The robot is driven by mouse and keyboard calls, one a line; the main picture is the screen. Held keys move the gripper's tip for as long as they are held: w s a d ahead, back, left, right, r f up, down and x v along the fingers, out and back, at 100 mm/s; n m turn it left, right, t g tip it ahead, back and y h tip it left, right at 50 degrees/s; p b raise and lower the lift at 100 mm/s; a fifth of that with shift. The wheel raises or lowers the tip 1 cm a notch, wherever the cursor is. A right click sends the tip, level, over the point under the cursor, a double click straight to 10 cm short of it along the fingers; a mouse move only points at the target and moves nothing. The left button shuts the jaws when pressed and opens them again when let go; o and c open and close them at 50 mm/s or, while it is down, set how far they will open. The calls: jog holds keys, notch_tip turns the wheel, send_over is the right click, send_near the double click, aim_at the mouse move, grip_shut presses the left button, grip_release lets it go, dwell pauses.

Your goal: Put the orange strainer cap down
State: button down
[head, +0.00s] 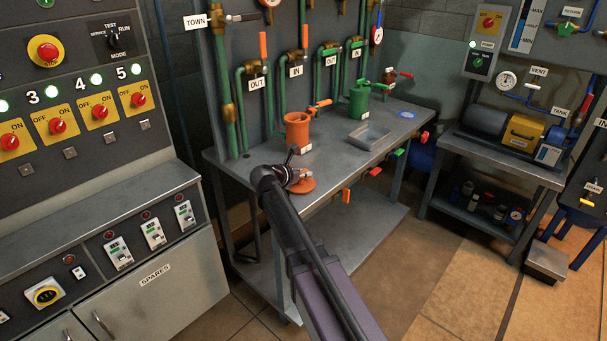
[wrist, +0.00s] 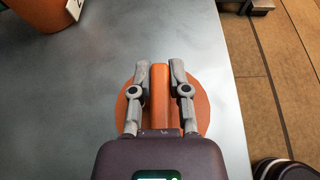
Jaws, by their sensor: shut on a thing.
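The orange strainer cap (head: 303,186) is a flat round disc with an upright bar handle. My gripper (head: 297,173) is shut on that handle, above the near left part of the grey workbench. In the wrist view the gripper (wrist: 160,72) has one finger on each side of the orange handle, and the cap's disc (wrist: 203,103) shows beneath the fingers. I cannot tell whether the disc touches the bench or hangs just above it. The orange strainer body (head: 297,132) stands on the bench behind the cap.
The grey bench top (head: 330,171) is bare around the cap. A grey metal tray (head: 369,135) and a green strainer (head: 359,101) stand farther right. Orange, red and green handles stick out along the bench's front edge. In the wrist view, the bench edge lies close right of the cap.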

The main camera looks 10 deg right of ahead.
jog(key=c, duration=0.6)
grip_release()
jog(key=shift+f, duration=0.1)
jog(key=shift+r, duration=0.25)
jog(key=p+v, duration=0.4)
jog(key=v, duration=0.8)
jog(key=shift+p, duration=0.4)
jog(key=shift+f, duration=0.1)
